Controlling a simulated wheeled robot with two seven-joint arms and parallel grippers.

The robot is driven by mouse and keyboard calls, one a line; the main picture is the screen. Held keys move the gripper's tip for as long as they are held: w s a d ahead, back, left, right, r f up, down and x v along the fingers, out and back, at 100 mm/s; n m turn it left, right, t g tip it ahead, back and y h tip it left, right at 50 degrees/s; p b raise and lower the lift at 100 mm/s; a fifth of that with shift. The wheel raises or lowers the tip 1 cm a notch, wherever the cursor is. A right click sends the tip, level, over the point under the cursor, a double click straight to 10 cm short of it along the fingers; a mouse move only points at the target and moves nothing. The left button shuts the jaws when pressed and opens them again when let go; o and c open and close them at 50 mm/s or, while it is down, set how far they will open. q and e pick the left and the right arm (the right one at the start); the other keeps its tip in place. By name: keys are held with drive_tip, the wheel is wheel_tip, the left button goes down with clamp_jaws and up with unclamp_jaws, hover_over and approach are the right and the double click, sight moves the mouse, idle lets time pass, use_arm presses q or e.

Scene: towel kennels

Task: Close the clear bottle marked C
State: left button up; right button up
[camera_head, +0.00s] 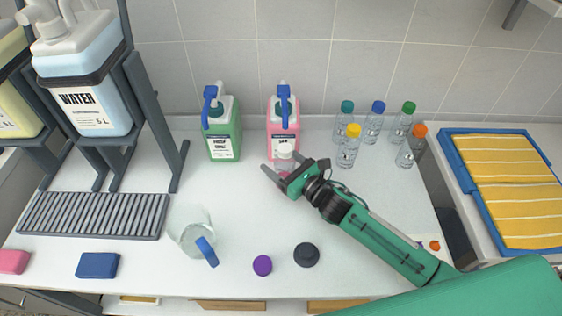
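My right gripper (285,165) reaches in from the lower right to the front of the pink jug. Its fingers look spread, one on each side of a small clear bottle with a white top (285,150); I cannot tell whether they touch it. No letter can be read on that bottle. Several clear bottles stand at the back right, with teal (347,107), blue (377,107), green (408,108), yellow (353,131) and orange (419,131) caps; their letters are too small to read. A purple cap (262,265) and a black cap (306,255) lie near the front. My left gripper is out of view.
A green jug (224,140) and the pink jug (283,112) stand near the wall. A clear pitcher (190,234) with a blue handle, a grey drain rack (95,216) and a blue sponge (98,265) are at the left. A blue tray (462,168) holds yellow towels.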

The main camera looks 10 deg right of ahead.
sight(292, 171)
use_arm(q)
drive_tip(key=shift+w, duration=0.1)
use_arm(e)
drive_tip(key=shift+r, duration=0.2)
drive_tip(key=shift+s+d+f, duration=0.1)
drive_tip(key=shift+s+d, duration=0.05)
drive_tip(key=shift+s, duration=0.05)
drive_tip(key=v, duration=0.2)
drive_tip(key=shift+s+d, duration=0.2)
drive_tip(key=shift+s, duration=0.1)
drive_tip(key=b+v, duration=0.1)
drive_tip(key=v, duration=0.6)
drive_tip(key=shift+b, duration=0.3)
drive_tip(key=shift+s+d, duration=0.3)
drive_tip(key=shift+s, duration=0.25)
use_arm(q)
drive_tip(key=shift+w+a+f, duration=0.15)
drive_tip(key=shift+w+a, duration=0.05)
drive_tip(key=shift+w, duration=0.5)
use_arm(e)
drive_tip(key=shift+s+d, duration=0.15)
drive_tip(key=shift+s, duration=0.05)
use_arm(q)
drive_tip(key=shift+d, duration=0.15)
